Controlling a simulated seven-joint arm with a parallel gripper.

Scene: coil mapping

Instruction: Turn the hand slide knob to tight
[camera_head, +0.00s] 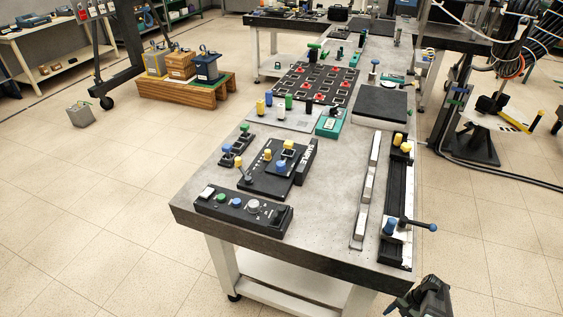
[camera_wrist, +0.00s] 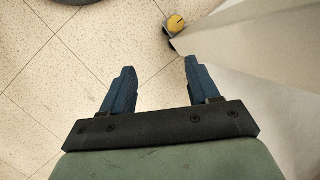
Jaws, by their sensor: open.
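A long black slide rail (camera_head: 399,185) lies along the right side of the grey table. Near its front end are a blue knob (camera_head: 389,226) and a black lever with a blue ball end (camera_head: 420,225) reaching right past the table edge. Yellow knobs (camera_head: 402,142) stand near its far end. I cannot tell which of these is the hand slide knob, nor any tight mark. My gripper (camera_head: 425,300) is at the bottom right, off the table's front right corner and apart from the rail. In the wrist view its two blue fingers (camera_wrist: 160,67) are open with nothing between them.
A black button box (camera_head: 242,211) and a black panel with knobs (camera_head: 272,172) stand left of the rail. A silver bar (camera_head: 368,190) lies beside it. The floor right of the table is clear near my gripper.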

